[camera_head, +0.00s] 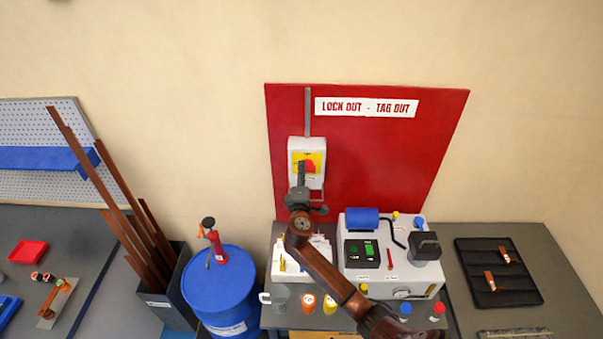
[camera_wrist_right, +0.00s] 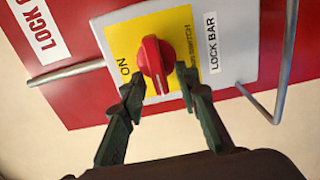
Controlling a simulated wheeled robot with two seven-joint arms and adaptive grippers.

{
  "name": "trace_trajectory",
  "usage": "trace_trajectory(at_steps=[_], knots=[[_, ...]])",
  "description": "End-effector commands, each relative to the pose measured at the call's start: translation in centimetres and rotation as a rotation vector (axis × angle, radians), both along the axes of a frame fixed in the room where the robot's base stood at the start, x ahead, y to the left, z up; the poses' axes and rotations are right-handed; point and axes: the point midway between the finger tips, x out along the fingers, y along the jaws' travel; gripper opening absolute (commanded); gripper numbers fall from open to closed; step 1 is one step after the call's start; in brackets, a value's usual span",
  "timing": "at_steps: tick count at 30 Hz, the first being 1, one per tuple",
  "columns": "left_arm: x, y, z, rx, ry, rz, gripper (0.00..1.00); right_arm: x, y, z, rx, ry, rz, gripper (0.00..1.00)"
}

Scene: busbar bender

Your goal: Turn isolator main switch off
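The isolator (camera_head: 296,150) is a white box with a yellow plate, fixed to the red lock-out board (camera_head: 400,140). Its red rotary knob (camera_wrist_right: 156,62) shows large in the right wrist view, with "ON" printed to its left. My right gripper (camera_wrist_right: 160,88) is at the knob with its two fingers apart, one on each side of the knob's lower part. No clear contact shows. In the head view my right gripper (camera_head: 300,178) covers the lower part of the isolator. My left gripper is not in view.
A grey machine (camera_head: 385,275) with a blue roller and black box stands below right. A blue drum (camera_head: 222,300) is at lower left, beside brown bars in a bin. A metal lock bar (camera_wrist_right: 275,105) loops beside the isolator. A black tray (camera_head: 490,285) lies at right.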

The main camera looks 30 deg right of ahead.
Motion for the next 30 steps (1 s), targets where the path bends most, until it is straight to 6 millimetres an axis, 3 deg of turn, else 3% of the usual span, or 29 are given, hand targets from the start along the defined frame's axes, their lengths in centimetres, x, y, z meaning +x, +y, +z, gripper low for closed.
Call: trace_trajectory(at_steps=[8,21,30], knots=[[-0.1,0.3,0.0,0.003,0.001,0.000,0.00,-0.7,0.4,-0.1,0.001,0.000,0.001,0.29],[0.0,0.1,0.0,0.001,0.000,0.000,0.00,-7.8,4.8,-0.1,0.004,0.000,0.000,0.29],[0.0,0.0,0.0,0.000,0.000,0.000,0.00,-10.1,6.3,0.0,0.001,-0.001,0.000,0.29]])
